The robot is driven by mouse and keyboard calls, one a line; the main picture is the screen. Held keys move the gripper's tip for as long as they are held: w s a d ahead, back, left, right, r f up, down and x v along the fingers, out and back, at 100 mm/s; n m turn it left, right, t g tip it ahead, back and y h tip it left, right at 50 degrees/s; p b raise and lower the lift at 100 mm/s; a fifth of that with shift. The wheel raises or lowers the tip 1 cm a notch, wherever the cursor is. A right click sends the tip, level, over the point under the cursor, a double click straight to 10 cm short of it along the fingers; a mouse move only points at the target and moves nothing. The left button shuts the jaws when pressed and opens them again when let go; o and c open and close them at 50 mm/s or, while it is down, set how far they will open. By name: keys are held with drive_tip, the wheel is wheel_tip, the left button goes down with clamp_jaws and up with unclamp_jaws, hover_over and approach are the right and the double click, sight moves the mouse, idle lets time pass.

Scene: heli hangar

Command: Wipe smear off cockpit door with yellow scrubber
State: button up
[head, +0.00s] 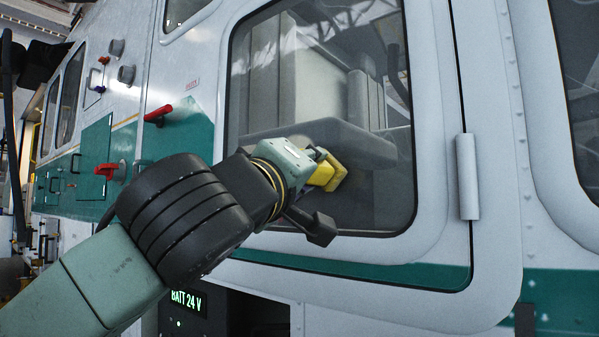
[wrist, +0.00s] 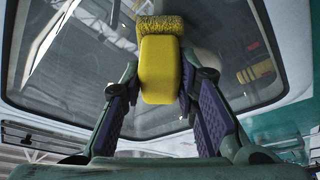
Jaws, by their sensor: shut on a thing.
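My gripper (head: 318,168) is shut on the yellow scrubber (head: 330,176) in front of the lower middle of the cockpit door's window. In the wrist view the scrubber (wrist: 160,68) sits between the two fingers, its rough bristly end pointing away from my gripper (wrist: 160,88) at the glass. I cannot tell whether it touches the pane. The cockpit door (head: 437,110) is white with a green band and appears shut. Its dark window (head: 300,60) shows a seat and reflections. I cannot clearly make out a smear; my arm and gripper hide part of the lower pane.
A pale hinge (head: 468,177) stands out at the door's right edge. Red handles (head: 158,114) project from the fuselage to the left. A box with a green "BATT 24 V" display (head: 187,300) is below my arm. The pane's upper part is unobstructed.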

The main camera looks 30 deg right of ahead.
drive_tip(key=shift+w+r+p, duration=0.1)
drive_tip(key=shift+r+p, duration=0.5)
drive_tip(key=shift+r, duration=0.45)
drive_tip(key=shift+w+a+r+p, duration=0.45)
drive_tip(key=shift+w+a+p, duration=0.85)
drive_tip(key=shift+w, duration=2.1)
drive_tip(key=shift+w+a+r+p, duration=0.45)
drive_tip(key=shift+w+a+p, duration=0.85)
drive_tip(key=shift+w, duration=2.1)
drive_tip(key=shift+s+d+b, duration=0.85)
drive_tip(key=shift+s+b, duration=0.55)
drive_tip(key=shift+s, duration=0.9)
drive_tip(key=shift+s+d+b, duration=0.85)
drive_tip(key=shift+s+b, duration=0.55)
drive_tip(key=shift+s, duration=0.9)
drive_tip(key=shift+s+d+b, duration=0.85)
drive_tip(key=shift+s+b, duration=0.55)
drive_tip(key=shift+s, duration=0.9)
